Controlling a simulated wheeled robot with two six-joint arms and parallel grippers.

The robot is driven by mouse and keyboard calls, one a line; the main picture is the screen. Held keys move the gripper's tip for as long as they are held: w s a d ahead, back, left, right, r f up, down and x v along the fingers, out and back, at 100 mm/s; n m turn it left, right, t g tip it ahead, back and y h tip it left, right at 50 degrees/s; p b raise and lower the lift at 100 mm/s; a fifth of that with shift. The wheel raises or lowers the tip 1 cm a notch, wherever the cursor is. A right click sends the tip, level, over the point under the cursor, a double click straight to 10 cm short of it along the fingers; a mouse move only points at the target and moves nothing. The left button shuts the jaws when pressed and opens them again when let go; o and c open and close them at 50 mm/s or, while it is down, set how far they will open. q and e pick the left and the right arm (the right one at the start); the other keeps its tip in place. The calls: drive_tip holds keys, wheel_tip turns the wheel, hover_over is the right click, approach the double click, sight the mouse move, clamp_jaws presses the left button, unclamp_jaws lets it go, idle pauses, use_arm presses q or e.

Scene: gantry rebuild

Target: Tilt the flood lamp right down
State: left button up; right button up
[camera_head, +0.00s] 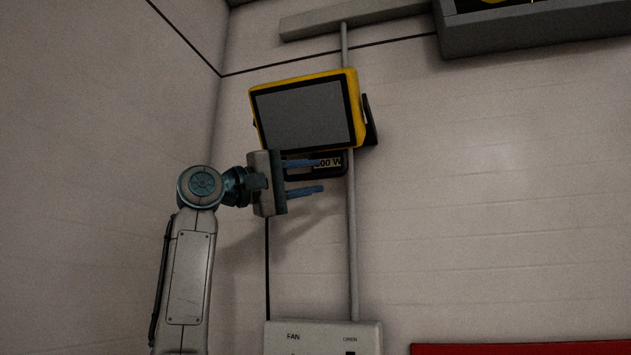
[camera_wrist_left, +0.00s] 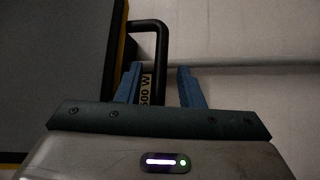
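The flood lamp (camera_head: 300,113) is a yellow-framed box with a dark grey face, mounted on a thin vertical pole on the wall. Its face is turned toward me and slightly tilted. A black handle (camera_head: 344,168) with a "500 W" label hangs under it. My left gripper (camera_head: 322,175) is just below the lamp, open, with blue fingers. The lamp's body (camera_wrist_left: 50,70) fills the left side there. My right gripper is out of view.
A pale box marked "FAN" (camera_head: 322,338) is below on the wall. A red surface (camera_head: 520,348) is at the bottom right. A grey bar (camera_head: 350,18) and a dark grey casing (camera_head: 530,32) are above. The wall right of the pole (camera_head: 352,250) is clear.

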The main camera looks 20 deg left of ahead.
use_arm(q)
drive_tip(key=b+v, duration=0.3)
drive_tip(key=v, duration=0.6)
drive_tip(key=shift+b, duration=0.4)
drive_tip(key=shift+w+f, duration=0.1)
